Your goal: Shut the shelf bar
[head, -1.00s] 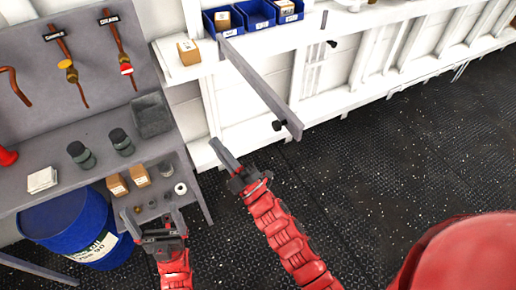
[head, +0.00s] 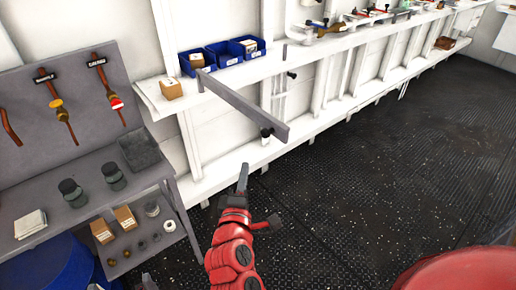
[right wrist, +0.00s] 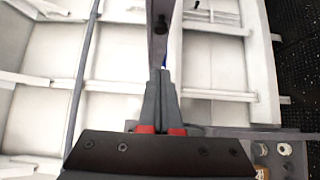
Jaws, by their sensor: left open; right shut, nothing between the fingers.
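The shelf bar (head: 235,103) is a long grey flat bar. In the head view it sticks out at an angle from the white shelf, its left end by the blue bins and its free end out over the floor. A black knob (head: 266,132) sits near the free end. My right gripper (head: 243,168) is shut and empty, just below and left of that end. In the right wrist view its closed fingertips (right wrist: 160,76) point at the bar (right wrist: 160,45); whether they touch is unclear. My left gripper (head: 120,285) is open, barely showing at the bottom edge.
A short grey upright (head: 284,52) with a black knob (head: 292,75) stands on the shelf front. Blue bins (head: 197,62) and a cardboard box (head: 171,88) are on the shelf. A grey workbench (head: 95,165) with jars is at left.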

